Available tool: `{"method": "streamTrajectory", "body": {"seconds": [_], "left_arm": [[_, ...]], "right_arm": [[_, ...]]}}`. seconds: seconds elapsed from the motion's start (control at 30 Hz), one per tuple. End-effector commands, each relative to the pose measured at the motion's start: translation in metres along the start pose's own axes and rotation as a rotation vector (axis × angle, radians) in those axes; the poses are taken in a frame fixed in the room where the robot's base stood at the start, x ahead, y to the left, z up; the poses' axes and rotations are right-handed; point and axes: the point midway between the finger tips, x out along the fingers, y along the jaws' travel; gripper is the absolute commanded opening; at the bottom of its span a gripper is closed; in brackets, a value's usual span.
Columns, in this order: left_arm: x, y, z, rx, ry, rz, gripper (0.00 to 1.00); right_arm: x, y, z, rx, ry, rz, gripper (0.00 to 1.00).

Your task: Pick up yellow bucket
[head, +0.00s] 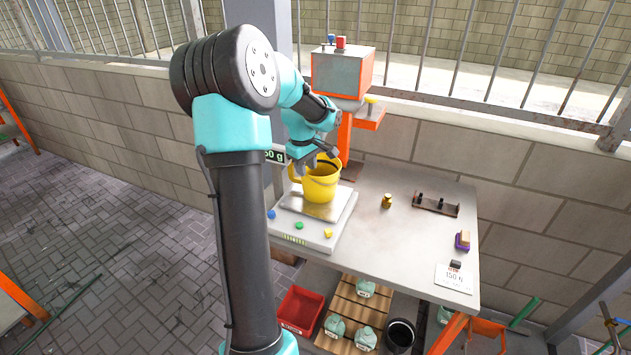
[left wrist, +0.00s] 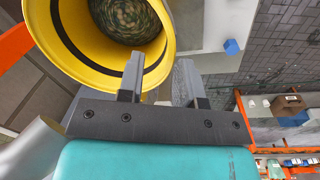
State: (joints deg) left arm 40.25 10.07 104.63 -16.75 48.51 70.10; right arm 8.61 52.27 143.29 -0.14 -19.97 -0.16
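The yellow bucket (head: 321,185) stands upright on the metal plate of a white scale (head: 318,238) at the left part of the table. My left gripper (head: 304,168) is at the bucket's rim on the near left side. In the left wrist view the bucket (left wrist: 75,45) fills the upper left, with dark, greenish grainy contents inside. My left gripper's two fingers (left wrist: 158,80) are apart there. One finger overlaps the bucket's opening and the other lies outside the rim. Contact with the wall cannot be told. My right gripper is not in view.
A brass weight (head: 387,201), a dark rack (head: 436,204) and a "150 g" card (head: 454,279) are on the table (head: 380,240). Below are a red bin (head: 301,310) and several sacks.

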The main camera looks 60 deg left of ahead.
Motion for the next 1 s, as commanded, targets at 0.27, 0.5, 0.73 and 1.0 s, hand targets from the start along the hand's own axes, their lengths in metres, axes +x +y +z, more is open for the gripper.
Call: {"method": "streamTrajectory", "body": {"seconds": [0.27, 0.5, 0.73, 1.0], "left_arm": [[0.031, -0.004, -0.002, 0.000, -0.002, -0.004, 0.33], [0.051, -0.004, -0.002, 0.000, -0.001, -0.002, 0.33], [0.051, -0.004, -0.002, 0.000, 0.000, -0.001, 0.33], [0.051, -0.004, -0.002, 0.000, 0.000, -0.001, 0.29]], "right_arm": [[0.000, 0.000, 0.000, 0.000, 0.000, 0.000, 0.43], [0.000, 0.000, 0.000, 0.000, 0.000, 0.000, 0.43], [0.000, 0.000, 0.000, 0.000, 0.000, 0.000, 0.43], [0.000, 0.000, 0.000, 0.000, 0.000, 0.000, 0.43]]}}
